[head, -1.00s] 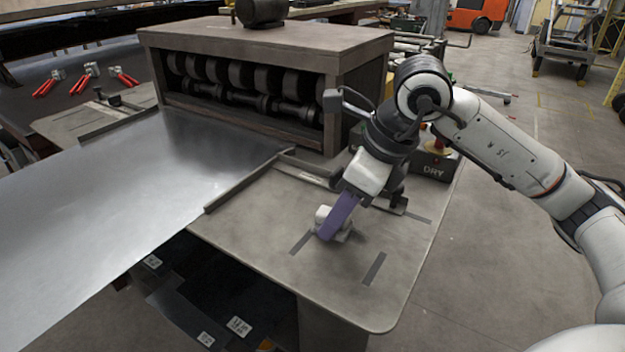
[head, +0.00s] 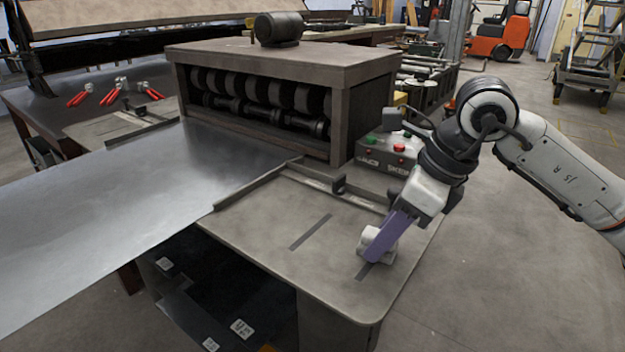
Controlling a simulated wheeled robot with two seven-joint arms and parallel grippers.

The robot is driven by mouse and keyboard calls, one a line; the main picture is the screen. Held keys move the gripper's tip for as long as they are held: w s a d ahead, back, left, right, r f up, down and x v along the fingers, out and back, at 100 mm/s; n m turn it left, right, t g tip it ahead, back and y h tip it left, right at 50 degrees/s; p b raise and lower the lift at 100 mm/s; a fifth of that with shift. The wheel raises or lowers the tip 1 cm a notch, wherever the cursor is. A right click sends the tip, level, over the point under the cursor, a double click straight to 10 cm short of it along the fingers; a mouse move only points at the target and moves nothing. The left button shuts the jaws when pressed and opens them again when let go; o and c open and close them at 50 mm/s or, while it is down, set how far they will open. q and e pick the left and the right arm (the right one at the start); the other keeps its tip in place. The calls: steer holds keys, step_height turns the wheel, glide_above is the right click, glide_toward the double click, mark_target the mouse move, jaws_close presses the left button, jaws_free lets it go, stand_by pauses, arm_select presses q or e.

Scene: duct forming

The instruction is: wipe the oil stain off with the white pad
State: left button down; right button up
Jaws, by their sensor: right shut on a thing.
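My right gripper (head: 382,243), with a purple finger showing, is shut on the white pad (head: 376,240). The pad is low at the tan tabletop (head: 270,230), near its right front edge, over the right dark strip (head: 365,270). I cannot tell whether it presses on the surface. I cannot make out a distinct oil stain on the tabletop; the pad and gripper hide a small patch. My left gripper is not in view.
A roller machine (head: 260,100) stands at the back of the table. A metal sheet (head: 110,205) runs into it from the left. A metal guide (head: 335,187) and a control box with buttons (head: 385,152) are behind the pad. Another dark strip (head: 310,232) lies on clear tabletop.

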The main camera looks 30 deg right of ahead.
steer(key=p+v, duration=0.1)
steer(key=v, duration=0.1)
steer(key=shift+r, duration=0.3)
steer(key=shift+w+a+r+p, duration=0.1)
steer(key=shift+r+p, duration=0.55)
steer(key=shift+p, duration=0.15)
step_height(320, 180, up, 2)
steer(key=shift+r+p, duration=0.15)
steer(key=shift+p, duration=0.75)
steer(key=shift+r+p, duration=0.5)
steer(key=shift+r, duration=0.15)
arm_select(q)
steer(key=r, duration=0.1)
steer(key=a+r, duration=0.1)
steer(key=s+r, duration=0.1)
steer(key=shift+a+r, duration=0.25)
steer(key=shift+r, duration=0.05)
arm_select(e)
steer(key=shift+r, duration=0.35)
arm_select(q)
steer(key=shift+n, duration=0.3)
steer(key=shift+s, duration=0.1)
arm_select(e)
steer(key=shift+f, duration=0.1)
